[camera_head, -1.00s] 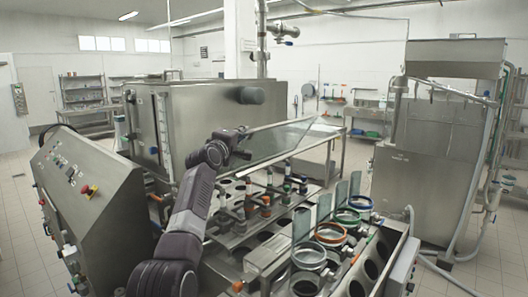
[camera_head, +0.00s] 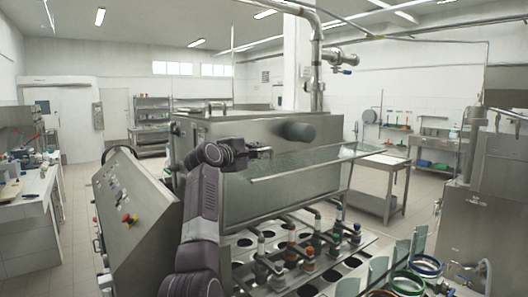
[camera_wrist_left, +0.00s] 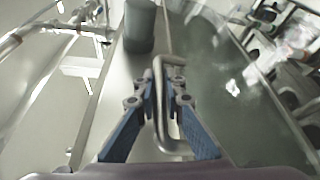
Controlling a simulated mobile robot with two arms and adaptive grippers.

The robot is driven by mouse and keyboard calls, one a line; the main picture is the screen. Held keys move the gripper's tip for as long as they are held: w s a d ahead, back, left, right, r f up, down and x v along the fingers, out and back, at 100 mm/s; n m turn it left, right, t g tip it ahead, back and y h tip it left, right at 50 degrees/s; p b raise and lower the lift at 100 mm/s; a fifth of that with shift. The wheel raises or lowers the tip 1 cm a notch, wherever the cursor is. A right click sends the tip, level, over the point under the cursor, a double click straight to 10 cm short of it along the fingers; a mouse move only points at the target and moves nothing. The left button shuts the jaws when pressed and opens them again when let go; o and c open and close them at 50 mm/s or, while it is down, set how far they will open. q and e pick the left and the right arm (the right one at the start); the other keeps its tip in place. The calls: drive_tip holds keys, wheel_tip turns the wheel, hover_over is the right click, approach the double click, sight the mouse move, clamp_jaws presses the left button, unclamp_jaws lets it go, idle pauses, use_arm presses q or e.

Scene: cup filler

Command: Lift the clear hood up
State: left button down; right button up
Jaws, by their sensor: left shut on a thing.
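The clear hood (camera_head: 318,161) is a transparent panel with a metal edge, in front of the large steel box and above the row of filling nozzles. It stands raised and looks close to level, seen nearly edge-on. My left gripper (camera_head: 264,152) is at the hood's left side in the head view. In the left wrist view, its blue fingers (camera_wrist_left: 161,108) are closed around a bent metal handle (camera_wrist_left: 168,137), with the clear hood (camera_wrist_left: 215,85) to the right of it. My right gripper is in neither view.
The filling nozzles (camera_head: 307,254) stand over a plate with round holes below the hood. A slanted control panel (camera_head: 128,200) is to the left of my arm. The steel box (camera_head: 240,130) with a dark cylinder (camera_head: 297,131) is behind the hood.

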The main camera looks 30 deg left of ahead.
use_arm(q)
drive_tip(key=shift+r, duration=0.15)
drive_tip(key=c, duration=2)
unclamp_jaws()
drive_tip(key=shift+d, duration=0.1)
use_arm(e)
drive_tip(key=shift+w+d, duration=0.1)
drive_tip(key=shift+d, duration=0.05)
use_arm(q)
drive_tip(key=shift+s, duration=0.1)
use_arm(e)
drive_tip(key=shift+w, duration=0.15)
use_arm(q)
drive_tip(key=s, duration=0.8)
drive_tip(key=s+r, duration=0.1)
drive_tip(key=s, duration=0.3)
drive_tip(key=shift+d, duration=0.25)
drive_tip(key=shift+f, duration=0.1)
